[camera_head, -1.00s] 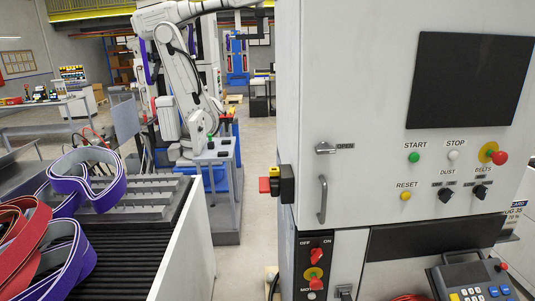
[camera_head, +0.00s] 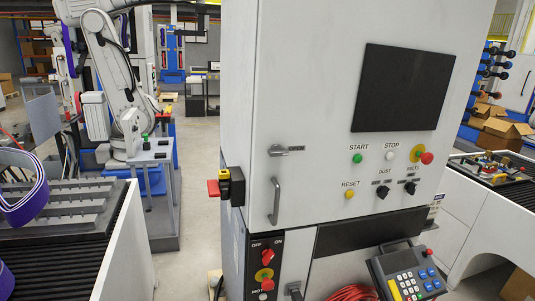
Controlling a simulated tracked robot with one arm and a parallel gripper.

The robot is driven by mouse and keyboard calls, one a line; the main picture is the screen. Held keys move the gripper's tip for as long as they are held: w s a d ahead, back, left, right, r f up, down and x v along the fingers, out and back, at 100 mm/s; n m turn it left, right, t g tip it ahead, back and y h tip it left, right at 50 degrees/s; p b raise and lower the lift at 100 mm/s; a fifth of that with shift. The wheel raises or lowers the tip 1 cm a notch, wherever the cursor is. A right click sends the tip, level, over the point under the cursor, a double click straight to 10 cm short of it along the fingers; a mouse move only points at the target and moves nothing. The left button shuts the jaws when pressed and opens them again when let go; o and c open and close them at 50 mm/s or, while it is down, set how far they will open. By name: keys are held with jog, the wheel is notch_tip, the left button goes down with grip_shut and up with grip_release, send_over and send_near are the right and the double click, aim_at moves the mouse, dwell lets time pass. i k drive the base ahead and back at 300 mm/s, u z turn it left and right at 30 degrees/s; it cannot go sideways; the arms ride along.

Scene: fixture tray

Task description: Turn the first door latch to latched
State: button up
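A grey-white machine cabinet (camera_head: 320,60) stands in the middle of the view.
A red and black switch (camera_head: 228,187) juts from the cabinet's left side. A keypad panel (camera_head: 407,277) sticks out at lower right. Grey floor shows between the conveyor and cabinet.

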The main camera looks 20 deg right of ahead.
aim_at(276, 150)
jog(key=i, duration=0.95)
jog(key=z, duration=0.05)
